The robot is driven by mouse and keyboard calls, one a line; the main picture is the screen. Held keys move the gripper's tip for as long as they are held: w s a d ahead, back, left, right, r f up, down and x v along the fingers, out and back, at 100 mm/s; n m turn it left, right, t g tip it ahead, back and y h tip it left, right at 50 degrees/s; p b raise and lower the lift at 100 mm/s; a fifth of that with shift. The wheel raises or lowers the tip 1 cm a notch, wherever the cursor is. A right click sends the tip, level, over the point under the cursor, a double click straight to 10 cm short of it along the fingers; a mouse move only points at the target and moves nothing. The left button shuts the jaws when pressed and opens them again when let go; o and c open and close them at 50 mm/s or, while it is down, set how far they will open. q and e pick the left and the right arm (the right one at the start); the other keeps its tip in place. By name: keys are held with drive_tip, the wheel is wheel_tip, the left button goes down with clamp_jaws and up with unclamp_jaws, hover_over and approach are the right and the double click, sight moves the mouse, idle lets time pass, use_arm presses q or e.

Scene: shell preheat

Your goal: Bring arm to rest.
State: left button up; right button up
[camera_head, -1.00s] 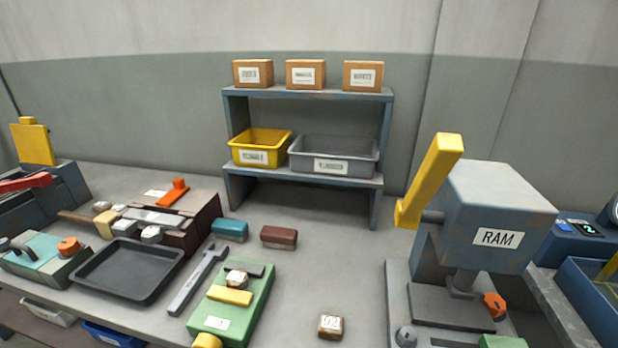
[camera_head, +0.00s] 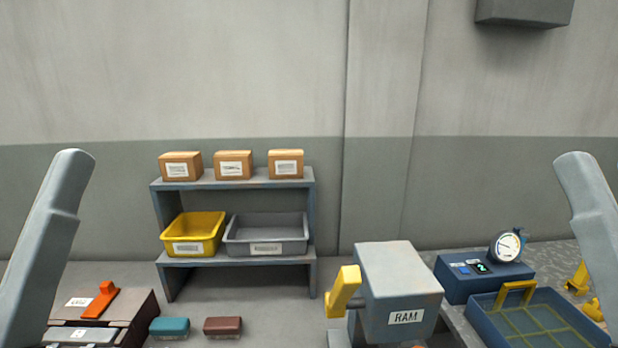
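Two grey arm links of mine stand upright at the picture's sides in the head view, one at the far left and one at the far right. Their lower parts run out of the frame. No fingertips of my left or right gripper show, so I cannot see what either one holds.
A blue-grey shelf (camera_head: 237,185) carries cartons, a yellow bin (camera_head: 193,234) and a grey bin (camera_head: 266,234). The RAM press (camera_head: 398,285) with its yellow handle (camera_head: 343,290) stands right of it. A teal block (camera_head: 169,327) and a brown block (camera_head: 222,326) lie in front. A blue mesh basket (camera_head: 535,325) and gauge box (camera_head: 484,279) are at right.

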wheel_tip(320, 180, up, 38)
drive_tip(key=p, duration=3.5)
drive_tip(key=shift+f, duration=0.2)
